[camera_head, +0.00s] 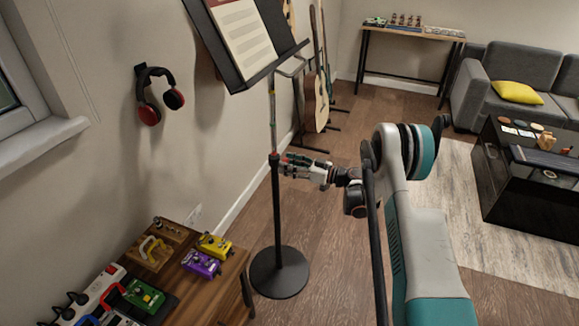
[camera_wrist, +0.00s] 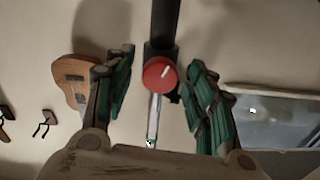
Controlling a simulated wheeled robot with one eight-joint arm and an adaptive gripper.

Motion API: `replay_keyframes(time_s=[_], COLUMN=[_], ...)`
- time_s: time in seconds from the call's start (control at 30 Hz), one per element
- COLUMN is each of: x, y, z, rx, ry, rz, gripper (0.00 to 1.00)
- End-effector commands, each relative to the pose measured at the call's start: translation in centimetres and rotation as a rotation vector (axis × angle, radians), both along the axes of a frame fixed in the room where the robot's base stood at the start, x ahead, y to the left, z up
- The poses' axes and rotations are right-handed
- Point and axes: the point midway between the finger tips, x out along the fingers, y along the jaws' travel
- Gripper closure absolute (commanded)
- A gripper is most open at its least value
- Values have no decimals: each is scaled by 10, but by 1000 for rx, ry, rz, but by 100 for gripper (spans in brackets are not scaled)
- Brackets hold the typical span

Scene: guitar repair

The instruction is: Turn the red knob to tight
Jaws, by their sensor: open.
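The red knob (camera_wrist: 158,74) is round, with a white line on its face that points up and to the right. It sits on the dark pole (camera_wrist: 164,25) of the music stand in the wrist view. My gripper (camera_wrist: 161,60) is open, one finger to each side of the knob, with visible gaps. In the head view my gripper (camera_head: 297,168) is at the pole (camera_head: 277,215) of the music stand (camera_head: 243,45). The knob cannot be made out clearly there. I cannot tell how deep the fingers reach around it.
A round stand base (camera_head: 279,273) rests on the wood floor. A wooden table (camera_head: 222,292) with yellow and purple pedals is at lower left. Guitars (camera_head: 316,98) stand behind the music stand. Headphones (camera_head: 152,95) hang on the left wall.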

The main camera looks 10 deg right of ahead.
Motion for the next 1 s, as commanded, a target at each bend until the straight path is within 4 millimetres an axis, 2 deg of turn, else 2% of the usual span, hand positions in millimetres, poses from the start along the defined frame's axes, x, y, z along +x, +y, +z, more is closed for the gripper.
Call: replay_keyframes(time_s=[0.23,0.27,0.43,0.77,1.0], x=[0,0,0,0,0], y=[0,0,0,0,0], z=[0,0,0,0,0], rx=[0,0,0,11,73], ry=[0,0,0,15,100], rz=[0,0,0,0,0], gripper=[49,54,92,94,94])
